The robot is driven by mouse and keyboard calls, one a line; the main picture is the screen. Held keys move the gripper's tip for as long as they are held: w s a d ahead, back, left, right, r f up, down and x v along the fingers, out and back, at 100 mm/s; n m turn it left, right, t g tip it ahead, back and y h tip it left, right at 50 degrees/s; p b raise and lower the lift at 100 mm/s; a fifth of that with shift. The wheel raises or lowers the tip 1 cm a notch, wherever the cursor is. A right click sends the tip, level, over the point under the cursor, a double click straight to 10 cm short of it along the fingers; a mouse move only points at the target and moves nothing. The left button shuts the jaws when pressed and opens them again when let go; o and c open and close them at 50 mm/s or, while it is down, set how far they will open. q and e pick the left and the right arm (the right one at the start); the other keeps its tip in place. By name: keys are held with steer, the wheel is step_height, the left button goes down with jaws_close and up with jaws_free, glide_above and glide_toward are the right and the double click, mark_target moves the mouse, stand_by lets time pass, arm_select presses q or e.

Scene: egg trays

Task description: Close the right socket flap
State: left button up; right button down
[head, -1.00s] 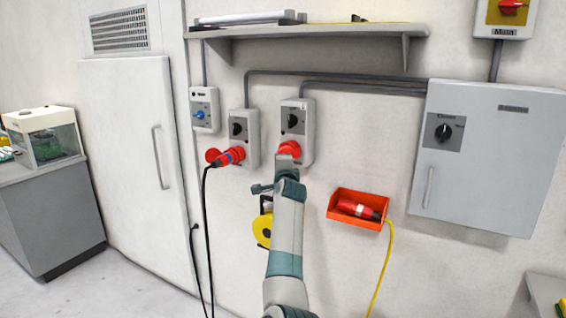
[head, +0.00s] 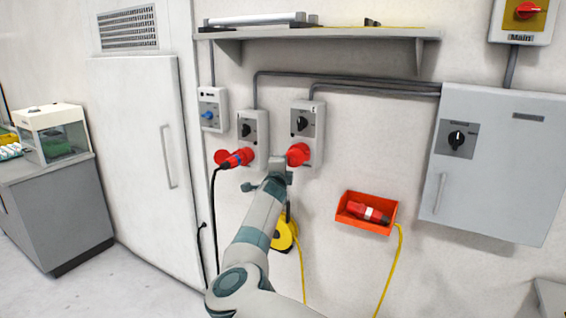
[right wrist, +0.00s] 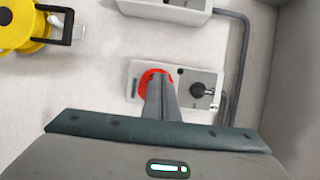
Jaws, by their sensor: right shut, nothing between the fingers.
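The right socket box (head: 307,120) is grey with a black rotary switch, mounted on the wall. Its red socket with round flap (head: 298,154) is at the lower left of the box; whether the flap is fully closed I cannot tell. My right gripper (head: 278,162) is just left of and below the red part, in front of the wall, shut and empty. In the right wrist view the shut fingers (right wrist: 160,80) overlap the red socket (right wrist: 152,74) and hide part of it; contact cannot be told. My left gripper is not in view.
The left socket box (head: 252,128) holds a red plug (head: 238,158) with a hanging black cable. An orange bin (head: 350,217) with a red connector hangs at right. A yellow reel (head: 283,236) is below. A shelf (head: 330,33) runs above; a grey cabinet (head: 490,190) is at right.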

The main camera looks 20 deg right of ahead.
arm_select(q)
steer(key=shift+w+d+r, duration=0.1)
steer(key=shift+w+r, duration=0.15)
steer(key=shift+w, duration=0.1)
arm_select(e)
steer(key=shift+w+m+g+h, duration=0.5)
steer(key=shift+m+h, duration=0.1)
steer(key=shift+h, duration=0.2)
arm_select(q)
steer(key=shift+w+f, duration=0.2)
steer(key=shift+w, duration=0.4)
arm_select(e)
steer(key=shift+w+m+g+h, duration=0.45)
steer(key=shift+m+g+h, duration=0.05)
steer(key=shift+h, duration=0.1)
